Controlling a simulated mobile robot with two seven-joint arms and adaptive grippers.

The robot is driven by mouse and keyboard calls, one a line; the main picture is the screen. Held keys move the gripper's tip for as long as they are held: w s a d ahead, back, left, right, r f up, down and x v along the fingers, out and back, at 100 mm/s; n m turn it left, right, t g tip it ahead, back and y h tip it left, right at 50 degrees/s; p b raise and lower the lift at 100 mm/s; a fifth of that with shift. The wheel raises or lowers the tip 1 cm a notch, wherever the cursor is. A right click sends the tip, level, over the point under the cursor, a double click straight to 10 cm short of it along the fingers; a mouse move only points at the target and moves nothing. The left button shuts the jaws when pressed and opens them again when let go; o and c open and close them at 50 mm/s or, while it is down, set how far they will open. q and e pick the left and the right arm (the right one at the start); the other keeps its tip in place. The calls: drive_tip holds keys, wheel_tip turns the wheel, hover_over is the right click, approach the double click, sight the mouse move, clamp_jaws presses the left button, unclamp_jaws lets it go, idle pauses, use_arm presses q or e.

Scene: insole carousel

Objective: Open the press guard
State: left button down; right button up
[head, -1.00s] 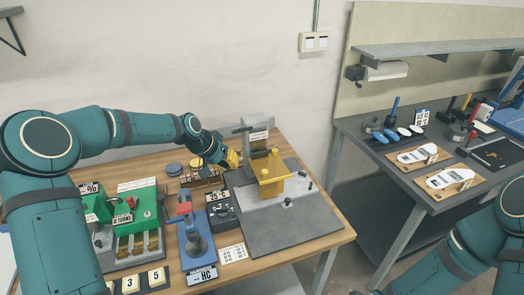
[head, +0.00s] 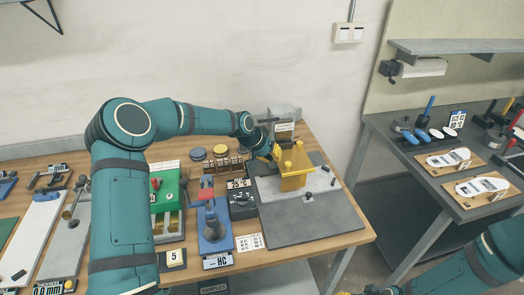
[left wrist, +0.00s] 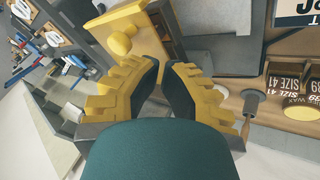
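The press guard (head: 293,180) is a yellow cover with yellow knobs on top, standing on the grey press (head: 320,222) at the right end of the wooden table. My left gripper (head: 277,155) is at the guard's back left side. In the left wrist view the guard (left wrist: 160,22) is just beyond my left fingertips (left wrist: 162,64), and a round yellow knob (left wrist: 120,43) shows left of them. Contact with the guard is unclear. Only a sliver of my right gripper shows at the bottom edge of the head view.
A blue hand press (head: 212,232) and a black box (head: 241,203) stand left of the press. A green device (head: 167,200) is farther left, partly behind my left arm. A second table (head: 405,180) with insole boards is at the right.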

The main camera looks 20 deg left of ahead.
use_arm(q)
drive_tip(key=shift+w+d+f, duration=0.1)
drive_tip(key=shift+d+f, duration=0.05)
drive_tip(key=shift+d, duration=0.8)
drive_tip(key=shift+d+n+b, duration=0.3)
drive_tip(key=shift+d+b, duration=0.05)
drive_tip(key=shift+d, duration=0.1)
drive_tip(key=shift+s+d+y, duration=0.15)
drive_tip(key=shift+s+y, duration=0.05)
drive_tip(key=shift+y, duration=0.1)
